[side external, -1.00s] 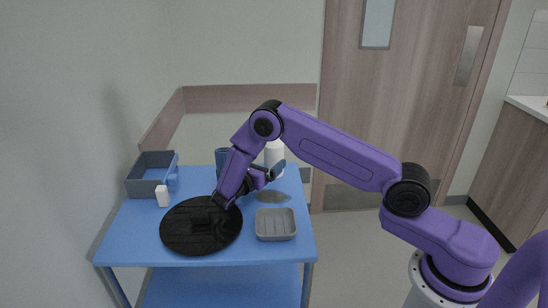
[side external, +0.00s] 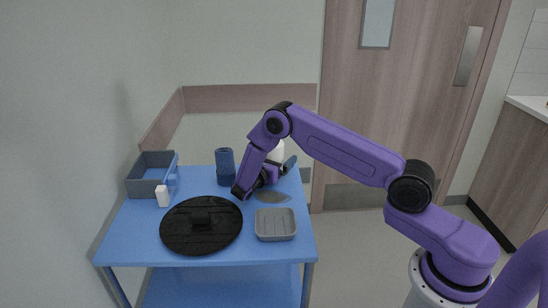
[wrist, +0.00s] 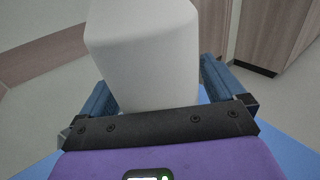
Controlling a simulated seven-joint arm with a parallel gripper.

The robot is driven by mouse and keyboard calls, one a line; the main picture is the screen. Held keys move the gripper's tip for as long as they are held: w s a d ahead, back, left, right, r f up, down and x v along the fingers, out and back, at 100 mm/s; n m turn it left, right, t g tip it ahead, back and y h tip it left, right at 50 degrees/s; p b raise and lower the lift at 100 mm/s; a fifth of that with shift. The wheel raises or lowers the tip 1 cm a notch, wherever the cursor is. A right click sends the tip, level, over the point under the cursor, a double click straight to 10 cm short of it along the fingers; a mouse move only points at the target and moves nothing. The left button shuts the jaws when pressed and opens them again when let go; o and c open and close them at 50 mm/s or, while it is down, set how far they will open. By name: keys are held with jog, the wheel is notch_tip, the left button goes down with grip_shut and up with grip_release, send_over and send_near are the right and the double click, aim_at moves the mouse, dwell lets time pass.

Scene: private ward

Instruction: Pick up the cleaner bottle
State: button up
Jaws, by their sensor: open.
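The cleaner bottle appears to be the white bottle (side external: 277,153) at the back right of the table, partly hidden by my arm in the side view. In the wrist view the white bottle (wrist: 145,55) fills the space between my two blue fingers, and its top runs out of the frame. My gripper (side external: 279,170) is open at the bottle, with one finger on each side of it; it also shows in the wrist view (wrist: 158,88). I cannot tell whether either finger touches the bottle.
On the blue table (side external: 132,232) are a dark blue cylinder (side external: 225,166), a grey-blue bin (side external: 150,186), a small white item (side external: 162,196), a black round lid (side external: 180,238), a grey dish (side external: 275,236) and a flat grey piece (side external: 273,197). The front left is clear.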

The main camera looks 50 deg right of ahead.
jog(key=c, duration=1.2)
jog(key=shift+o, duration=0.2)
